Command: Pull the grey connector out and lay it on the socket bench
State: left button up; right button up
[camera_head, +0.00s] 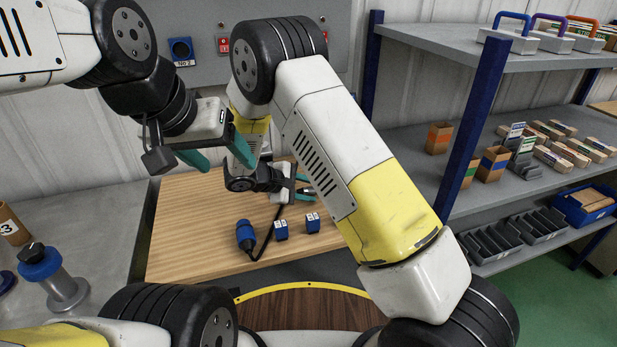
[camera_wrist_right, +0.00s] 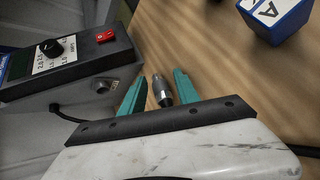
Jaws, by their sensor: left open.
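The grey connector (camera_wrist_right: 161,90) shows in the right wrist view as a small dark grey cylinder with a narrower light end. It lies between the two teal fingers of my right gripper (camera_wrist_right: 157,92), with a visible gap on the left finger's side. I cannot tell whether it is plugged into anything. In the head view my right gripper (camera_head: 304,186) is low over the back of the wooden socket bench (camera_head: 190,215), and the connector is not distinguishable there. My left gripper (camera_head: 217,152) is open and empty, raised above the bench's back left.
A blue plug (camera_head: 245,235) with a black cable and two blue labelled blocks (camera_head: 281,230) (camera_head: 312,222) stand on the bench. A dark box with a knob and red switch (camera_wrist_right: 70,50) is beside my right gripper. Shelves (camera_head: 430,125) stand at right.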

jog(key=shift+s+f, duration=0.25)
jog(key=shift+a, duration=0.1)
jog(key=shift+s+a+r, duration=0.15)
jog(key=shift+a+r, duration=0.1)
jog(key=v, duration=0.7)
jog(key=shift+r, duration=0.15)
